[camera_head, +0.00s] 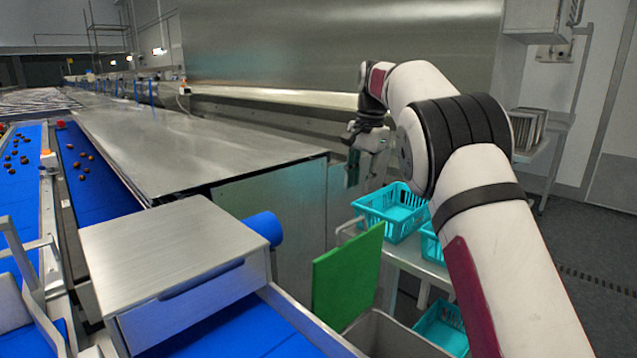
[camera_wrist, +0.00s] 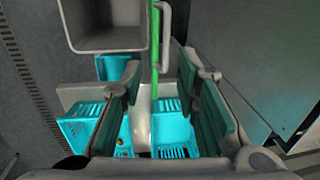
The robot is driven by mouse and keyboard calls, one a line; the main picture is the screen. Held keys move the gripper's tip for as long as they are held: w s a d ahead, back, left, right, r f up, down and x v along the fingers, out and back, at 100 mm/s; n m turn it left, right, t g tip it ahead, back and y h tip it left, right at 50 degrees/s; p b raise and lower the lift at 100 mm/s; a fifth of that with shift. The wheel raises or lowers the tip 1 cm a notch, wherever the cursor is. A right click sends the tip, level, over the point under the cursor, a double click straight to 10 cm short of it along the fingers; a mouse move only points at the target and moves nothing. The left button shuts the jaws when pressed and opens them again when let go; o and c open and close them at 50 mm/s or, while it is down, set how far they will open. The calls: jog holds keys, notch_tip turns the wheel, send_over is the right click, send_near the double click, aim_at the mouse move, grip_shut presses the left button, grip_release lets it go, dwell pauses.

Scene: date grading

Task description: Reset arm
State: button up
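My gripper (camera_head: 354,160) hangs at the end of my raised arm, above and behind the turquoise baskets in the head view. The wrist view shows its two teal-padded fingers (camera_wrist: 160,88) spread wide apart. The gripper is open and nothing is held between the fingers. A turquoise basket (camera_head: 392,211) sits on the pale stand below it. Turquoise baskets (camera_wrist: 80,130) also show below the fingers in the wrist view, partly hidden by them.
A green panel (camera_head: 346,278) stands upright beside the stand, near a grey bin (camera_wrist: 105,40). A steel box (camera_head: 175,262) covers part of the blue conveyor. Dark dates lie on the blue belts (camera_head: 88,182) at left. A long steel surface (camera_head: 190,145) runs behind.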

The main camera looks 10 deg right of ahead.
jog(key=s+d+r+n+t+p, duration=0.1)
jog(key=s+r, duration=0.3)
jog(key=s, duration=0.4)
jog(key=s+r+n+p, duration=0.2)
jog(key=s+r, duration=0.3)
jog(key=s, duration=0.2)
jog(key=s+d+r+n+t+p, duration=0.1)
jog(key=s+r, duration=0.3)
jog(key=s, duration=0.4)
jog(key=s+f+n+p, duration=0.2)
jog(key=s+f+n, duration=0.1)
jog(key=s, duration=1.1)
jog(key=s+f+n+t+h+p, duration=0.1)
jog(key=s+f+n+p, duration=0.1)
jog(key=s, duration=1.2)
notch_tip(320, 180, down, 3)
jog(key=shift+s+a+r+n, duration=0.15)
jog(key=shift+s+a+n, duration=0.15)
jog(key=shift+a+n, duration=0.25)
